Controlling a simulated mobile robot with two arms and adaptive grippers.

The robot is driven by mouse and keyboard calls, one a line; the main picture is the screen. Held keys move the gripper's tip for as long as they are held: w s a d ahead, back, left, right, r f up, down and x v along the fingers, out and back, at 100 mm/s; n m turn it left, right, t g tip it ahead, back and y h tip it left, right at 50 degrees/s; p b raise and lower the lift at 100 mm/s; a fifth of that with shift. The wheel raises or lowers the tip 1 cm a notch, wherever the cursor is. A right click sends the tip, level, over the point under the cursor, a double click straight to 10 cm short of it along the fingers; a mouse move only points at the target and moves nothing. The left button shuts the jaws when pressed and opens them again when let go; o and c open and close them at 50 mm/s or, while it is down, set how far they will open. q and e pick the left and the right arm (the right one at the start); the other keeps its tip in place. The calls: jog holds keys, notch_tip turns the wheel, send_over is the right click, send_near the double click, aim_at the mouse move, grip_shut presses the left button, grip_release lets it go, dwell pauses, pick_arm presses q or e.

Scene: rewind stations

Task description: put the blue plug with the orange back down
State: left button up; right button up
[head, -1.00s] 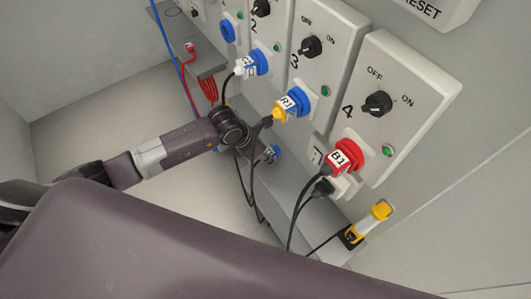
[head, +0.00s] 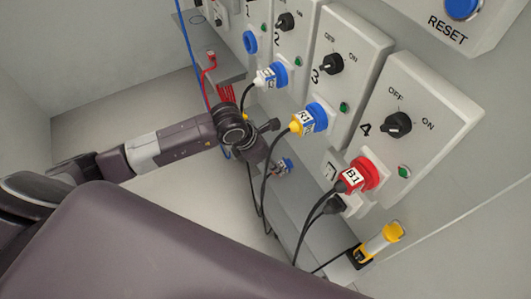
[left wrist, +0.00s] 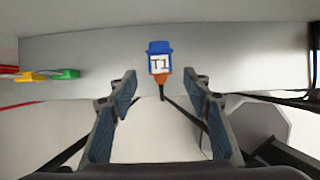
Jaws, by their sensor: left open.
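The blue plug with the orange back (left wrist: 160,62), labelled T1, rests on a grey ledge (left wrist: 220,65) in the left wrist view, its blue end pointing away from me and its dark cable running back toward me. My left gripper (left wrist: 161,88) is open, with one finger on each side of the cable line. The plug is just beyond the fingertips, apart from them and not held. In the head view the plug (head: 286,166) shows small beside my left gripper (head: 270,158), whose fingers are partly hidden there. My right gripper is in neither view.
Sockets on the wall panels hold a white-backed blue plug (head: 268,76), a yellow-backed R1 plug (head: 308,120) and a red B1 plug (head: 358,176). Their cables hang near my left arm. Green (left wrist: 66,73) and yellow (left wrist: 32,76) plugs lie left.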

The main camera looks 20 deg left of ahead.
pick_arm(q)
jog(key=v, duration=0.5)
jog(key=shift+s+r, duration=0.15)
jog(key=shift+r, duration=0.2)
jog(key=shift+a+f, duration=0.1)
